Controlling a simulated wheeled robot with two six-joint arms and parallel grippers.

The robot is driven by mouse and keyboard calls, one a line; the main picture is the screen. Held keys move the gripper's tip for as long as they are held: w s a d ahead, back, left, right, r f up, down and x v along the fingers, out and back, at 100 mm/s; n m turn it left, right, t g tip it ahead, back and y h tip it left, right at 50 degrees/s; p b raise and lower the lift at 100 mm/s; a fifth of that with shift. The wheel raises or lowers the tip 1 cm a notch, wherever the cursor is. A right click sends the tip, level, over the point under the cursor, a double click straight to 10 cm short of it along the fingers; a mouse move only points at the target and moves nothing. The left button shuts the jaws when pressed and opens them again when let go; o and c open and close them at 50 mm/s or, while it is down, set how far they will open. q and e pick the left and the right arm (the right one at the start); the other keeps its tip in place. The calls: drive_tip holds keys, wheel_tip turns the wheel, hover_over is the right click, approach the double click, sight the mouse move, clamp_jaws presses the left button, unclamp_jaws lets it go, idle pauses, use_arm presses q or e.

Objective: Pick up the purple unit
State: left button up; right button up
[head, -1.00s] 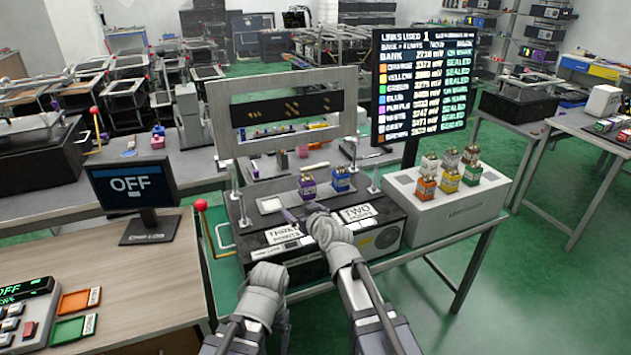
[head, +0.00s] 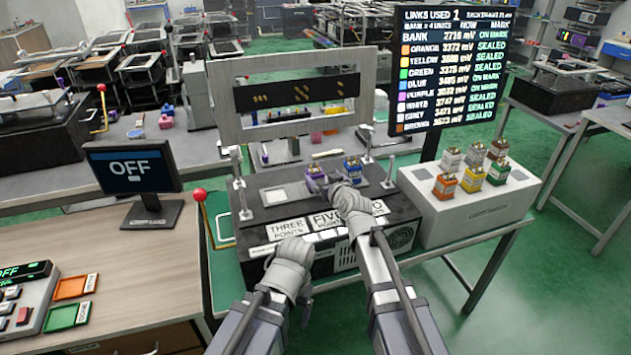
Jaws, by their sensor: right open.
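The purple unit (head: 315,173) stands on top of the dark bench fixture (head: 275,216), with its lower part hidden behind my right gripper's jaws. The blue unit (head: 353,170) stands just right of it. My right gripper (head: 322,187) is open, its jaws right at the purple unit on the near side; I cannot tell whether they touch it. My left gripper (head: 305,300) hangs low in front of the fixture.
Several coloured units, including an orange one (head: 445,187), stand on a white box (head: 480,208) at the right. A tall metal frame (head: 290,105) rises behind the fixture. A scoreboard screen (head: 449,70) and an OFF monitor (head: 131,168) flank it. Upright posts edge the fixture.

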sight(316, 173)
drive_tip(key=shift+a+b+x, duration=0.15)
drive_tip(key=shift+b+x, duration=0.2)
drive_tip(key=shift+x, duration=0.95)
drive_tip(key=shift+a+b+x, duration=0.2)
drive_tip(key=shift+b+x, duration=0.15)
drive_tip(key=shift+x, duration=0.9)
drive_tip(key=shift+s+r, duration=0.1)
drive_tip(key=shift+s, duration=0.05)
clamp_jaws()
